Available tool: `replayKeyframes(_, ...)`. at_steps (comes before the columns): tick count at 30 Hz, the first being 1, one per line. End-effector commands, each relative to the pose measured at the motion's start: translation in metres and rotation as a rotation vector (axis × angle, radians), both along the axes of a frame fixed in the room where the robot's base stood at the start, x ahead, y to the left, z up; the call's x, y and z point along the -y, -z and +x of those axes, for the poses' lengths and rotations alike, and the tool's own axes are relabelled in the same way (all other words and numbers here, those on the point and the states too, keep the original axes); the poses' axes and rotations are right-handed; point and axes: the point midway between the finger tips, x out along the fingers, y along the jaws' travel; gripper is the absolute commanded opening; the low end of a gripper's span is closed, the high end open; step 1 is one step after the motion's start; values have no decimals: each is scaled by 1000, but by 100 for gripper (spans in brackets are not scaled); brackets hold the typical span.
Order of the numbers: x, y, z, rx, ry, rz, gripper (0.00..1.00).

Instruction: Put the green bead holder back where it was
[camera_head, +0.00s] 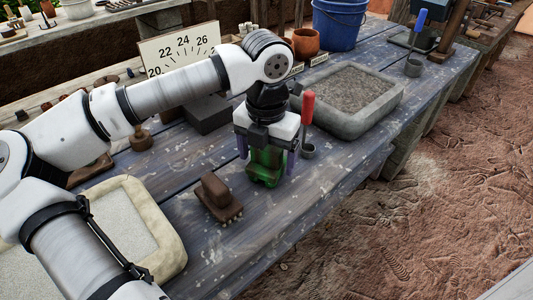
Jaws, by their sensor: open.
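The green bead holder (262,172) stands on the blue-grey wooden table (200,200), near the middle of the picture. My gripper (267,155) points down over it, with its fingers open on either side of the holder. The gripper body hides the holder's upper part. I cannot tell whether the fingers touch it. A similar brown holder (218,196) stands on the table to the left and nearer.
A grey tray of dark grit (392,108) lies to the right, and a pale sand tray (172,250) at front left. A dark block (208,114) and number board (150,52) are behind.

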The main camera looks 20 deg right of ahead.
Motion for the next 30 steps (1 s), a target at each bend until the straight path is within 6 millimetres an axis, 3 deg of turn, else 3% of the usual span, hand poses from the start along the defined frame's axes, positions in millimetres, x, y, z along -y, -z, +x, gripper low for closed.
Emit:
replayKeyframes(5, 0, -20, 1, 3, -2, 0, 83)
replayKeyframes(12, 0, -73, 1, 4, -2, 1, 83)
replayKeyframes(18, 0, -108, 1, 1, -1, 0, 83)
replayKeyframes(24, 0, -121, 0, 0, 0, 1, 83)
replayKeyframes(30, 0, -123, 0, -1, 0, 1, 83)
